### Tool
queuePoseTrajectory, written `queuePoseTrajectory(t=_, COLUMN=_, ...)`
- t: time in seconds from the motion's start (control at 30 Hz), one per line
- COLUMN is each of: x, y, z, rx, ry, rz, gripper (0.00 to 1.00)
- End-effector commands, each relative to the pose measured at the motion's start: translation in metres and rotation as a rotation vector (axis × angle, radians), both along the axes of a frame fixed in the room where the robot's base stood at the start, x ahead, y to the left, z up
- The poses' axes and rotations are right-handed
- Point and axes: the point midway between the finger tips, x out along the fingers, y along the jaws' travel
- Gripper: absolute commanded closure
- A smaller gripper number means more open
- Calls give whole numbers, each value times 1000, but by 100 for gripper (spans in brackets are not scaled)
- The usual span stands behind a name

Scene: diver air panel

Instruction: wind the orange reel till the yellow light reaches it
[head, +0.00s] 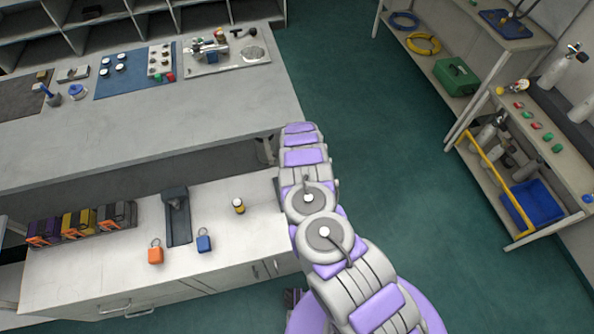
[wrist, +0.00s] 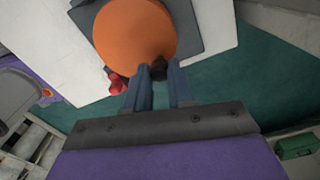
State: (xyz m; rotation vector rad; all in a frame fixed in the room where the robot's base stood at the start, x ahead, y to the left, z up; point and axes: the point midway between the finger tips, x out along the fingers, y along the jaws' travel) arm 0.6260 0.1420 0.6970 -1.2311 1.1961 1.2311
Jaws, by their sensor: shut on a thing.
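The orange reel (wrist: 135,38) shows in the wrist view as a large round disc on a dark grey square plate (wrist: 198,40). A small dark knob (wrist: 159,68) sits near its lower edge. My gripper (wrist: 160,72) has its two blue-grey fingers on either side of the knob and is shut on it. A small red part (wrist: 117,84) is just left of the fingers. In the head view the reel and my gripper do not show. I cannot make out a yellow light in either view.
In the head view, a long grey bench (head: 150,130) and a lower white counter (head: 120,265) lie left of my arm. A shelf with a blue bin (head: 537,203) stands right. Green floor (head: 400,180) between is clear.

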Motion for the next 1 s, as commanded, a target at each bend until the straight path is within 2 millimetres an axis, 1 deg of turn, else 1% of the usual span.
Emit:
queuePoseTrajectory(t=0.2, x=-4, y=-2, z=1, rx=1, ry=0, rz=-123, gripper=100)
queuePoseTrajectory(t=0.4, x=-6, y=-3, z=0, rx=1, ry=1, rz=-188, gripper=100)
queuePoseTrajectory(t=0.97, x=-7, y=-4, z=-1, rx=0, ry=3, rz=-215, gripper=100)
queuePoseTrajectory(t=1.0, x=-7, y=-4, z=-1, rx=0, ry=3, rz=-215, gripper=74)
